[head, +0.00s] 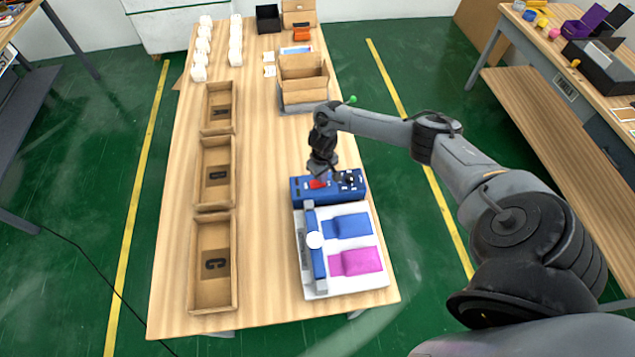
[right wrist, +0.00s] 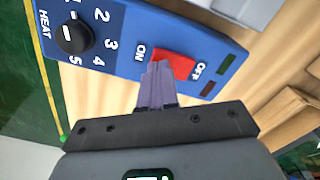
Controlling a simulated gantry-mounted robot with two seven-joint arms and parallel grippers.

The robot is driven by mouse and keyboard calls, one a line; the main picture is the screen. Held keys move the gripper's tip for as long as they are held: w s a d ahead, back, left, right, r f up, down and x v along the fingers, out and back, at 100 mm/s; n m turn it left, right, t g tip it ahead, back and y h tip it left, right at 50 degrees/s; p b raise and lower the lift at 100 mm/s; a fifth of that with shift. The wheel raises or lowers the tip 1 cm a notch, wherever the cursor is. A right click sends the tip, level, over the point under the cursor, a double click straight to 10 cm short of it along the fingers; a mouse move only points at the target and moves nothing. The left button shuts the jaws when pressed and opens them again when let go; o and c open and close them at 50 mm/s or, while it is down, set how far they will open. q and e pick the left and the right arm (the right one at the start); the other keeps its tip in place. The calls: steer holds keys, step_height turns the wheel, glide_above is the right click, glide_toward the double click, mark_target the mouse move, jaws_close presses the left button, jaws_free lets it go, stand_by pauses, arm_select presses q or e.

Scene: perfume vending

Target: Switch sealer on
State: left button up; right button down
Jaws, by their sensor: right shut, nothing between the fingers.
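The sealer has a blue control box (head: 300,190) at the far end of its white base (head: 345,292). The box carries a red rocker switch (right wrist: 176,66) marked ON and OFF, and a black heat knob (right wrist: 73,37). The switch also shows in the head view (head: 317,184). My right gripper (right wrist: 157,66) is shut and empty. Its fingertips are at the ON side of the switch, touching or very close to it; I cannot tell which. The indicator windows (right wrist: 207,89) beside OFF look dark. My left gripper is not in view.
A blue pouch (head: 350,226) and a magenta pouch (head: 358,262) lie on the base beside the sealer's blue arm (head: 315,265). Cardboard trays (head: 237,270) line the table's left side. An open carton (head: 303,82) stands beyond. The middle of the table (head: 265,200) is clear.

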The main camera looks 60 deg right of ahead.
steer(key=shift+f, duration=0.55)
step_height(320, 180, up, 7)
steer(key=p, duration=0.8)
stand_by(0.5)
stand_by(0.3)
